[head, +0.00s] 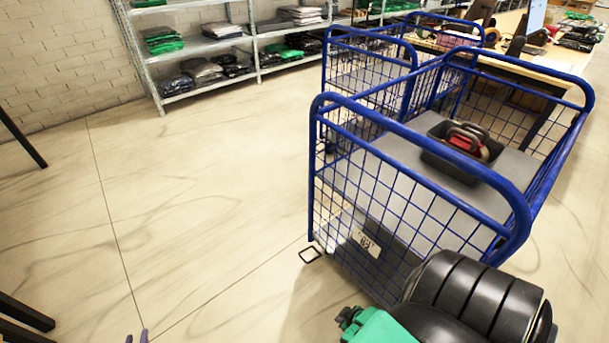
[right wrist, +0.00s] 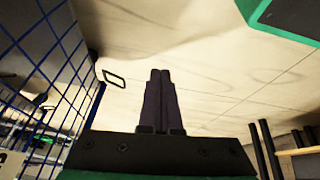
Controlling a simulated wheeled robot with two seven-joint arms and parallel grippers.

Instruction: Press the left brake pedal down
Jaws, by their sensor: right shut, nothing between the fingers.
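The brake pedal (head: 313,259) is a small black rectangular loop near the floor, at the left near corner of the blue wire cart (head: 330,178). It also shows in the right wrist view (right wrist: 114,84), left of my fingertips and apart from them. My right gripper (right wrist: 160,74) is shut and empty, its two dark fingers together. In the head view my green and black right arm stands in front of the cart's near side; its fingertips cannot be made out there.
The cart holds a grey panel and a black bin (head: 440,160) with a red and dark object. A second blue cart (head: 345,70) stands behind it. A metal shelf (head: 205,48) with folded clothes stands against the brick wall. The floor left of the cart is clear.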

